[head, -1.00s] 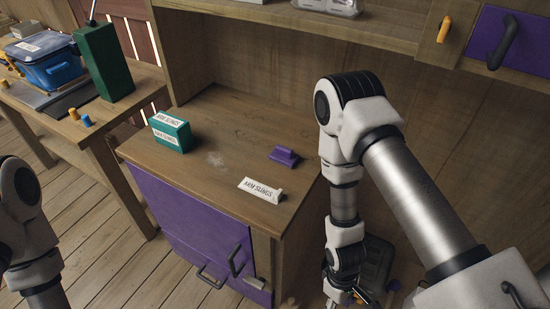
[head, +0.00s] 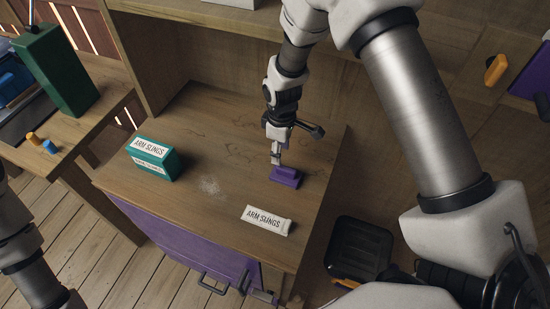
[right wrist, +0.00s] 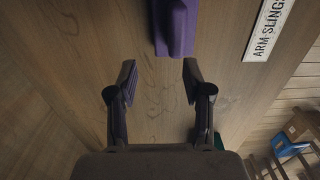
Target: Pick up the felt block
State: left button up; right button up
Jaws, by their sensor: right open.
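The felt block (head: 286,176) is a small purple block with a raised ridge, lying on the wooden cabinet top. In the right wrist view the purple block (right wrist: 176,28) shows at the top, beyond the fingertips and roughly in line with the gap between them. My right gripper (head: 276,158) is just behind the block in the head view, pointing down. In the right wrist view my right gripper (right wrist: 158,80) is open with nothing between its fingers. My left gripper is out of view; only part of the left arm shows at the left edge.
A teal box (head: 152,160) labelled ARM SLINGS stands on the cabinet top (head: 215,135) to the left. A white ARM SLINGS label (head: 267,220) lies in front of the block. A black bin (head: 359,250) is right of the cabinet. A green block (head: 55,70) stands on the left table.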

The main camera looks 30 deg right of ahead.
aim_at(286, 168)
jog(key=s, duration=0.1)
jog(key=s+f+p, duration=0.1)
jog(key=s, duration=0.1)
jog(key=s+f, duration=0.1)
jog(key=s, duration=0.1)
jog(key=shift+p, duration=0.35)
jog(key=w+f, duration=0.2)
jog(key=f, duration=0.1)
jog(key=shift+w+f, duration=0.15)
jog(key=shift+f, duration=0.15)
jog(key=shift+s+r, duration=0.4)
jog(key=shift+s, duration=0.05)
grip_shut()
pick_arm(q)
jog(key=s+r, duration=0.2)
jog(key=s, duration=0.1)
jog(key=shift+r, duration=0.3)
pick_arm(e)
jog(key=shift+w, duration=0.1)
jog(key=shift+f, duration=0.1)
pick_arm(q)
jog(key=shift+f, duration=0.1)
